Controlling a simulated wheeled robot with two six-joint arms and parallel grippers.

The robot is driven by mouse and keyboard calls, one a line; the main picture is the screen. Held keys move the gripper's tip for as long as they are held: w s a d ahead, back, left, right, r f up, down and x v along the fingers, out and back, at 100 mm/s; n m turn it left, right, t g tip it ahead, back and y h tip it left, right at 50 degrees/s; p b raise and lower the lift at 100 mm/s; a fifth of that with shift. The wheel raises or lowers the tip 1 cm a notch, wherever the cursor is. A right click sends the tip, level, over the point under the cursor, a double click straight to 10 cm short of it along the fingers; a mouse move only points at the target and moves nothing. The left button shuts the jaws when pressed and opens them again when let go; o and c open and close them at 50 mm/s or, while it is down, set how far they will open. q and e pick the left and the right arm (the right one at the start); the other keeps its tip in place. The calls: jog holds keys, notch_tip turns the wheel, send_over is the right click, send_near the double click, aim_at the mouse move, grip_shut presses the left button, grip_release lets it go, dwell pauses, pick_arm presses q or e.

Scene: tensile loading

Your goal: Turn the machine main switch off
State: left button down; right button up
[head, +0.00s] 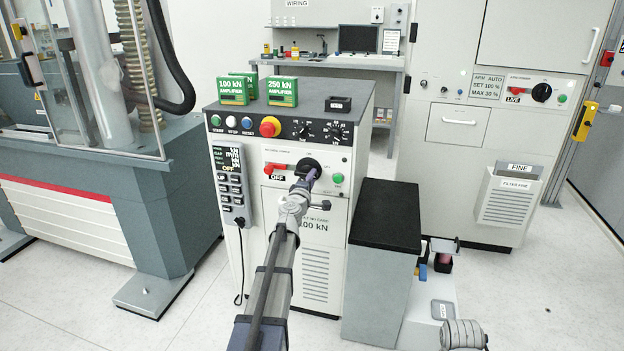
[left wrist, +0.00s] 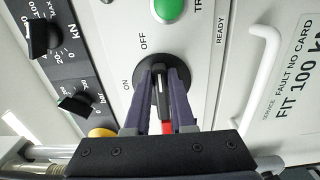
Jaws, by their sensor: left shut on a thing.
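The main switch is a black rotary knob (head: 308,165) on the front panel of the grey control cabinet. It also shows in the left wrist view (left wrist: 162,92), beside the printed words ON and OFF. My left gripper (head: 311,177) is at the knob, its two dark fingers shut on the handle from both sides. The handle lies upright in the left wrist view, its far end on the OFF side.
A green button (head: 338,178) sits right of the switch. A red emergency button (head: 269,127) and small dials are above, and a keypad pendant (head: 231,186) hangs left. A black-topped stand (head: 386,214) is close on the right. Another cabinet's rotary switch (head: 541,92) reads LIVE.

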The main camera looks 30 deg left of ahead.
pick_arm(q)
jog(key=c, duration=0.8)
grip_release()
jog(key=shift+o, duration=0.2)
jog(key=v, duration=0.7)
jog(key=shift+s, duration=0.4)
jog(key=shift+d, duration=0.15)
